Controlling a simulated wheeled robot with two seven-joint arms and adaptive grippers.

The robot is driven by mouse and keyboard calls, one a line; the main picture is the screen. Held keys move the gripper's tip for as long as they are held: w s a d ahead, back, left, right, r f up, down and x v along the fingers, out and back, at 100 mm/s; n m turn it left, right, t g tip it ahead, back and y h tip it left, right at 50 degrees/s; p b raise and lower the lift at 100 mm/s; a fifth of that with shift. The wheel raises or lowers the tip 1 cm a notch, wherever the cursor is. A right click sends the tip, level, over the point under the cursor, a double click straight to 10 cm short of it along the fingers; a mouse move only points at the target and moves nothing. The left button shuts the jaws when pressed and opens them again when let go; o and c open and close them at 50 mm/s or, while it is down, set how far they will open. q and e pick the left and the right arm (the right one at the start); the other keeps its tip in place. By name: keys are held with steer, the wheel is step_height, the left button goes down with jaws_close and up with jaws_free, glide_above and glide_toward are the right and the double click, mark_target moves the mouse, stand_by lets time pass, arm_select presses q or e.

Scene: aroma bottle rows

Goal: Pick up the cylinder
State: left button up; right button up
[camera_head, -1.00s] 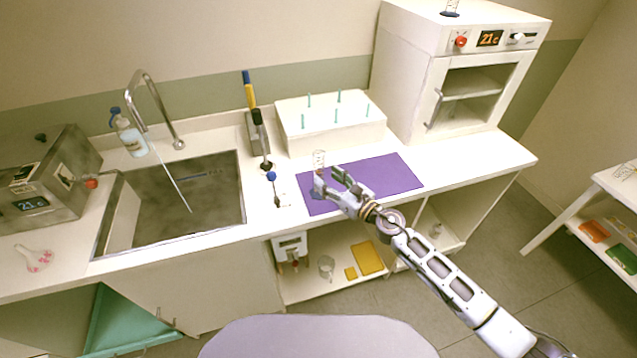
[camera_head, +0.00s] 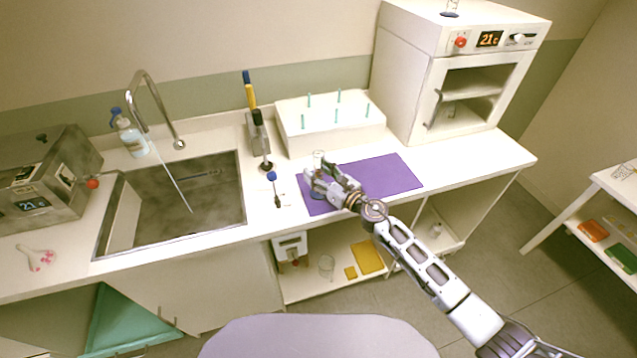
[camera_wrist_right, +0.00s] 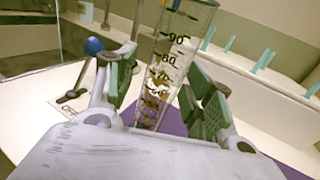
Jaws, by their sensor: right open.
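The cylinder (camera_wrist_right: 168,62) is a clear graduated tube with black number marks, standing upright on the purple mat. My right gripper (camera_head: 322,174) is low over the left part of the mat. In the right wrist view the open fingers (camera_wrist_right: 160,98) stand on either side of the cylinder, with a gap visible at the right finger. My left gripper is not in view.
The purple mat (camera_head: 395,176) lies on the white counter. The sink (camera_head: 150,225) is left; an oven-like cabinet (camera_head: 415,75) is right.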

stand_by(0.5)
steer(key=c, duration=1.1)
steer(key=shift+r, duration=0.2)
steer(key=shift+c, duration=0.2)
step_height(320, 180, up, 10)
steer(key=p, duration=0.7)
steer(key=shift+f, duration=0.2)
steer(key=shift+r, duration=0.1)
